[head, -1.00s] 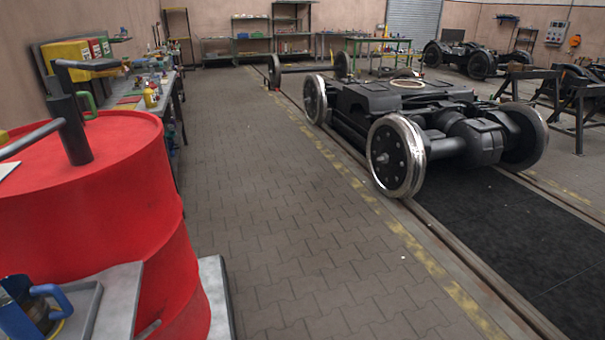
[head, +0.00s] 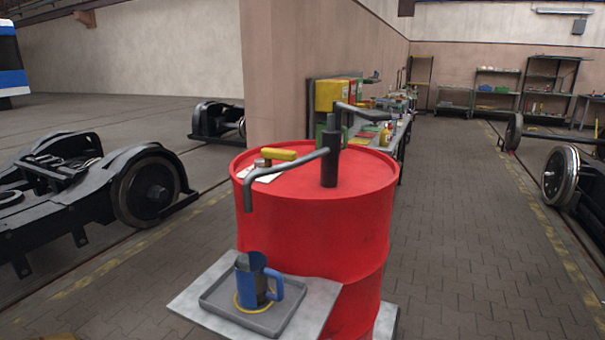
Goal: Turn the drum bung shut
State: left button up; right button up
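The red drum (head: 320,228) stands upright in the middle of the head view. A dark hand pump (head: 330,160) rises from its top, with a crank and a spout that hangs over the drum's left side. A yellow handle-like piece (head: 279,154) sits on the left of the drum top, by a small brownish round part (head: 262,163) and a white sheet (head: 265,174). I cannot tell whether either small part is the bung, nor how far any bung is turned. Neither of my grippers is in view.
A blue jug (head: 250,283) stands in a grey tray (head: 222,291) on a light shelf (head: 192,299) at the drum's front, below the spout. A cluttered workbench (head: 398,138) is behind. Bogies stand left (head: 105,190) and right (head: 580,185). The paved floor (head: 470,230) right of the drum is clear.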

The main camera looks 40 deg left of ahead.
aim_at(259, 163)
jog(key=u, duration=1.6)
